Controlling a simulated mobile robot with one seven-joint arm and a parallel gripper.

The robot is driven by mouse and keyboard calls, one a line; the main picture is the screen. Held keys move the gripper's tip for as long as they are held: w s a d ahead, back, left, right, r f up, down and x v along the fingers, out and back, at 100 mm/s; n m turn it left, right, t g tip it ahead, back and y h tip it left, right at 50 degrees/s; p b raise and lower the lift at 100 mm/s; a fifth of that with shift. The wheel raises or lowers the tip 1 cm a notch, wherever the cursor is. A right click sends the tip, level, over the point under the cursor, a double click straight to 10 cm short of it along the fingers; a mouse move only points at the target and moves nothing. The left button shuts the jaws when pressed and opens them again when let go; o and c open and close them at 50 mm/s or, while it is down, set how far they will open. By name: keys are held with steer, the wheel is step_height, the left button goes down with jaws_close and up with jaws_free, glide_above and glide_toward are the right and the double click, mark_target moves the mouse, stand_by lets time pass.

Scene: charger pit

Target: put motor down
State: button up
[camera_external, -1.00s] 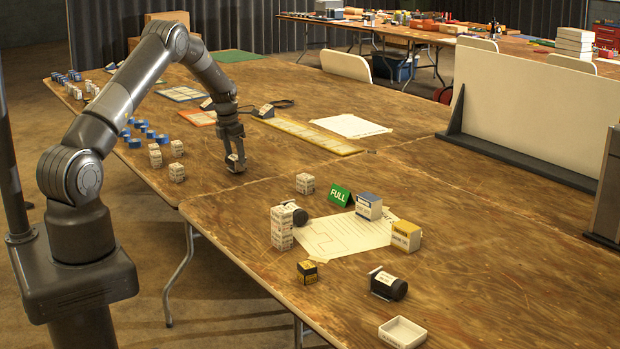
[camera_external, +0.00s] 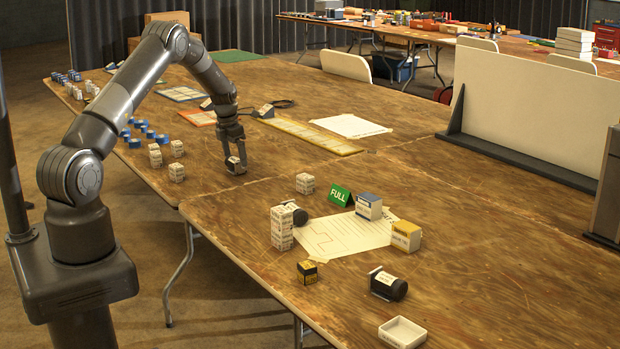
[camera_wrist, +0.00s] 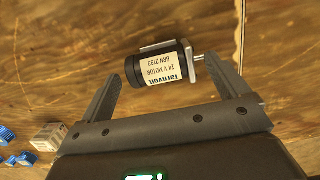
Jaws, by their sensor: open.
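A small black motor with a white label (camera_wrist: 162,70) lies on its side, with a metal bracket and a shaft pointing right in the wrist view. In the external view this motor (camera_external: 234,165) is on the wooden table near the seam between two tables. My gripper (camera_external: 234,154) is above and around it, pointing down. In the wrist view the fingers are spread to either side of the motor, with a gap at the left finger; the right finger is close to the shaft, and I cannot tell whether they touch.
White boxes (camera_external: 176,172) and blue rolls (camera_external: 145,130) stand left of my gripper. A yellow-edged strip (camera_external: 310,136) lies behind it. Bare wood lies right of my gripper.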

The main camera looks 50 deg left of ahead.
mark_target(230, 164)
step_height(230, 164, up, 12)
steer(key=s, duration=0.1)
steer(key=shift+s, duration=0.35)
steer(key=s+d+r+m+t, duration=0.1)
steer(key=s+d+r+m, duration=0.5)
steer(key=d+r+m, duration=0.5)
steer(key=s+d+r+m+t, duration=0.1)
steer(key=s+d+r+m, duration=0.5)
steer(key=d+r, duration=0.5)
steer(key=s+d+f+m+t, duration=0.1)
steer(key=s+d+m, duration=0.7)
steer(key=s, duration=0.3)
steer(key=s+d+f+m, duration=0.1)
steer(key=s+d+m, duration=0.8)
steer(key=s+m, duration=0.2)
steer(key=shift+s+f+t, duration=0.25)
steer(key=shift+s+t, duration=0.15)
steer(key=shift+s, duration=0.1)
steer(key=shift+o, duration=0.2)
steer(key=shift+d, duration=0.1)
